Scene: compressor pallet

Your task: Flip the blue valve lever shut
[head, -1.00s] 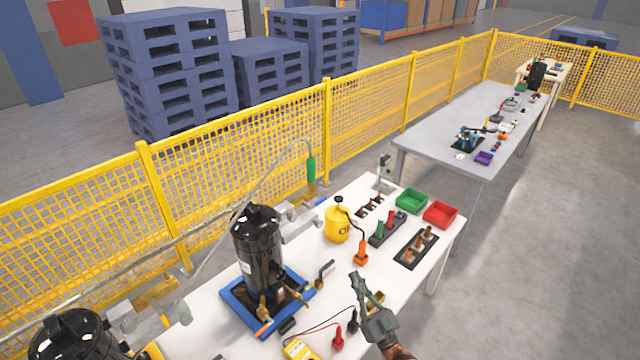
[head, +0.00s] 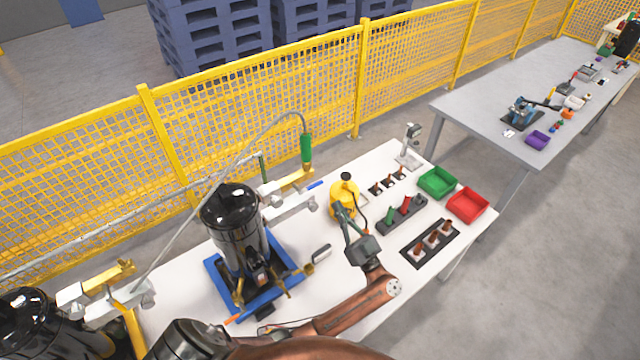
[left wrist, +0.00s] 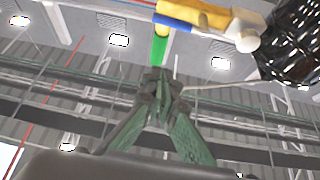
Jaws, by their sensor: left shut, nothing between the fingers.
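The blue valve lever (head: 315,185) is a small blue bar at the end of the pale valve fitting (head: 290,200), right of the black compressor (head: 235,225). It also shows in the left wrist view (left wrist: 173,22), beside a yellow bar at the top. My left gripper (head: 340,208) is shut and empty, with its fingertips in front of the yellow pot, to the right of and below the lever in the head view. The gripper is apart from the lever. In the left wrist view its green-grey fingers (left wrist: 155,82) meet below the lever. My right gripper is not in view.
The yellow pot (head: 345,188) is close behind my left fingers. Green (head: 437,181) and red (head: 467,205) bins and tool racks stand to the right. A yellow mesh fence (head: 250,110) runs behind the table.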

